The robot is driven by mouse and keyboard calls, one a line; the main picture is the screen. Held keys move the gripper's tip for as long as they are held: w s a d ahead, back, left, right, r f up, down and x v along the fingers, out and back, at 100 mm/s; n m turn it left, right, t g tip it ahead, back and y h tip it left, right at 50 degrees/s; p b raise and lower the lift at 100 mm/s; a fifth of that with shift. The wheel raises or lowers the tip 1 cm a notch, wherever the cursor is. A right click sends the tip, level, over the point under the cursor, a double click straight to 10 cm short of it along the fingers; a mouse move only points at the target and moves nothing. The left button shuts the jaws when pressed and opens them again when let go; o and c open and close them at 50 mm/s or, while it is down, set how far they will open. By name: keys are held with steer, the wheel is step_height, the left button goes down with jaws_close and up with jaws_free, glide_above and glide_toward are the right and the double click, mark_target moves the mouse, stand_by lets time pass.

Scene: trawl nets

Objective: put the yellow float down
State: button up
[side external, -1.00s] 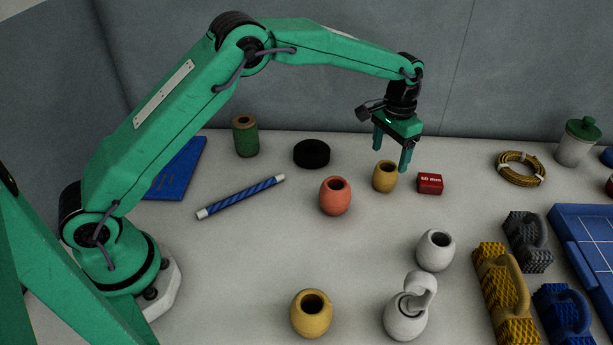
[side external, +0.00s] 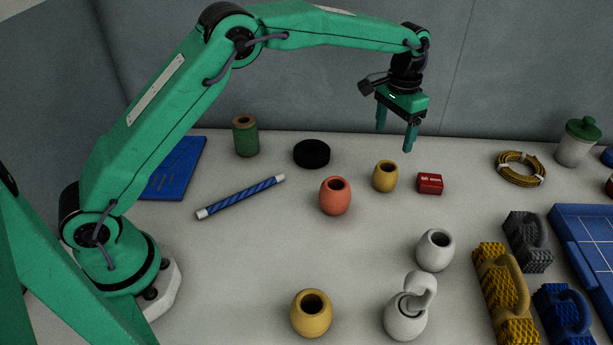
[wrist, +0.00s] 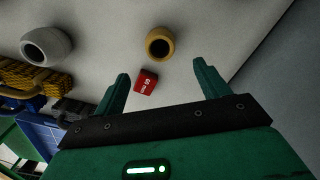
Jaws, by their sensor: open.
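A yellow float (side external: 385,176), round with a dark hole on top, stands upright on the table beside a small red block (side external: 429,184). It also shows in the wrist view (wrist: 159,44), beyond my fingertips. My gripper (side external: 394,140) is open and empty above this float, with clear space between fingertips and float. The gripper's two spread fingers also show in the wrist view (wrist: 160,70). A second, larger-looking yellow float (side external: 311,313) stands at the front of the table.
A white float (side external: 435,250) and a white jug-like piece (side external: 405,316) stand in front. Brushes (side external: 500,290) and a blue tray (side external: 590,240) are at right.

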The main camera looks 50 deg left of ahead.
steer(key=s+a+r+n+t, duration=0.1)
steer(key=s+a+r, duration=0.3)
steer(key=s+r, duration=0.35)
steer(key=s+a+r+t, duration=0.2)
steer(key=s+a+r, duration=0.3)
steer(key=s+r, duration=0.3)
steer(key=s+a+f+t, duration=0.1)
steer(key=s+a+f, duration=0.1)
steer(key=s, duration=0.8)
steer(key=s+a+f+n+t, duration=0.1)
steer(key=s+a+f, duration=0.1)
steer(key=s, duration=0.8)
steer(key=shift+s+a+f+t, duration=0.15)
steer(key=shift+f+t, duration=0.15)
steer(key=shift+f, duration=0.2)
